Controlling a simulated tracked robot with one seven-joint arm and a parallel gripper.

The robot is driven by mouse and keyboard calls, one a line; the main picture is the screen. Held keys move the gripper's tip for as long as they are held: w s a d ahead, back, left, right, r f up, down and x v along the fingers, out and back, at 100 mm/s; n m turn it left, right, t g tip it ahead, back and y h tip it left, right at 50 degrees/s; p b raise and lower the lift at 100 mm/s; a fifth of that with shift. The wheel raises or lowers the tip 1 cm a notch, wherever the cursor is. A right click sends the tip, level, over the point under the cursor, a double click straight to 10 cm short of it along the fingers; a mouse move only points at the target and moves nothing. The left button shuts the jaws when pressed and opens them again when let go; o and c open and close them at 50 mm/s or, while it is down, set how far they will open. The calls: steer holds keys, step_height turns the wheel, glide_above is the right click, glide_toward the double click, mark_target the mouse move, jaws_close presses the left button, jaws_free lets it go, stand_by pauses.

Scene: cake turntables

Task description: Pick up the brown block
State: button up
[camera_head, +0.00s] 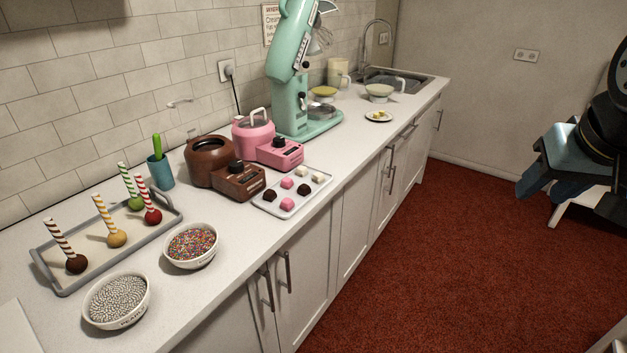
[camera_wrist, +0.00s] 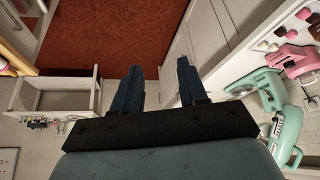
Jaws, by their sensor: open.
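Two dark brown blocks, one (camera_head: 270,195) near the tray's left end and one (camera_head: 304,189) near its front edge, sit among pink and white ones on a white tray (camera_head: 262,204) on the counter. The frames do not show which is meant. In the wrist view small brown and pink pieces show at the upper right, partly cut off. My gripper (camera_wrist: 158,68) is open and empty, with its blue fingers apart. In the head view it is at the far right, over the red floor, well away from the counter and the blocks.
A brown melting pot (camera_head: 208,160) and a pink one (camera_head: 252,137) stand behind the tray. Sprinkle bowls (camera_head: 190,262) and a cake-pop tray (camera_head: 62,292) are at left, a mint mixer (camera_head: 290,105) beyond. A white shelf (camera_wrist: 60,100) shows in the wrist view. Floor between is clear.

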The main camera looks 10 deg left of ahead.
steer(key=o, duration=0.3)
steer(key=shift+w, duration=0.4)
steer(key=shift+o, duration=0.3)
steer(key=w+a+f+n+t, duration=0.1)
steer(key=w+f+n+t, duration=0.1)
steer(key=w, duration=1)
steer(key=shift+w+a+f+t, duration=0.2)
steer(key=shift+a+f+t, duration=0.15)
steer(key=shift+f, duration=0.3)
steer(key=n+g+y, duration=0.2)
steer(key=n+y, duration=0.8)
steer(key=y, duration=0.2)
glide_above(308, 195)
steer(key=s+d, duration=0.6)
steer(key=d, duration=0.5)
step_height(308, 195, down, 16)
steer(key=shift+x, duration=6.7)
